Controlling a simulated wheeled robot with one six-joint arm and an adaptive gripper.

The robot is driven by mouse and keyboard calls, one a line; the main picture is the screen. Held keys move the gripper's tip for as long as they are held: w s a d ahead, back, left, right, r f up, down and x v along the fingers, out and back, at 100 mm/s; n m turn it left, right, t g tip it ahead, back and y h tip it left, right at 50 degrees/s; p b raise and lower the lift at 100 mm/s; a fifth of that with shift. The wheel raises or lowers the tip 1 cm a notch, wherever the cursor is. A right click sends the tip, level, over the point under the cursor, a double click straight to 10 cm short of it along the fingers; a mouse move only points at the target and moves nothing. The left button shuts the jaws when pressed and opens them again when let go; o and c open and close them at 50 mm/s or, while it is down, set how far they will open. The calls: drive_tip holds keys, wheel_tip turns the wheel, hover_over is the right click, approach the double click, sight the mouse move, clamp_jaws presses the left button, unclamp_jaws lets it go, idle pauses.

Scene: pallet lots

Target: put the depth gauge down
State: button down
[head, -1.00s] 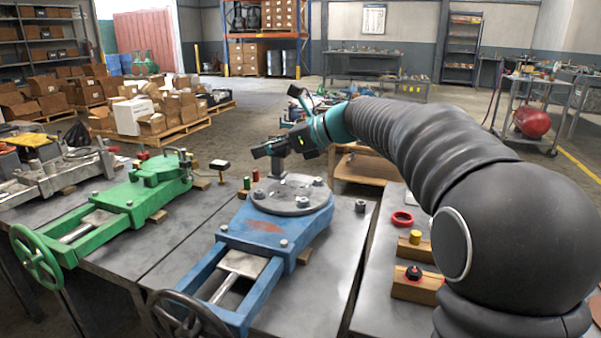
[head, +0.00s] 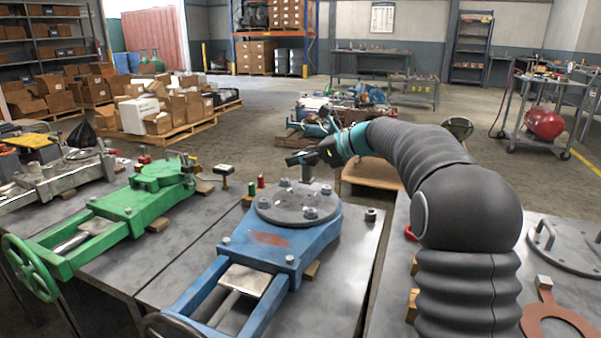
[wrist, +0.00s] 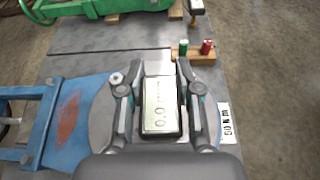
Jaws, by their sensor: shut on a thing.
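In the head view my gripper (head: 308,157) is above the round grey flange (head: 278,211) of the blue valve body (head: 262,246). A short grey post stands under the gripper there; I cannot tell whether it belongs to the gauge or whether the gauge touches the flange.
A wooden block (wrist: 181,56) with a green and a red peg is beyond the flange. A green valve (head: 125,205) lies left. A dark-topped stand (head: 224,170) is behind. A right-hand bench holds a round grey cover (head: 570,246). Bare grey tabletop (head: 340,262) shows right of the blue body.

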drive_tip(key=shift+w+d+f, duration=0.2)
drive_tip(key=shift+w+f, duration=0.05)
drive_tip(key=shift+w, duration=0.1)
drive_tip(key=shift+f+b, duration=0.3)
drive_tip(key=shift+f, duration=1.6)
drive_tip(key=c, duration=0.8)
unclamp_jaws()
drive_tip(key=shift+f, duration=0.15)
drive_tip(key=shift+d+r, duration=0.15)
drive_tip(key=shift+r, duration=0.05)
drive_tip(key=v, duration=1.1)
drive_tip(key=shift+s+d, duration=0.25)
drive_tip(key=shift+d, duration=0.05)
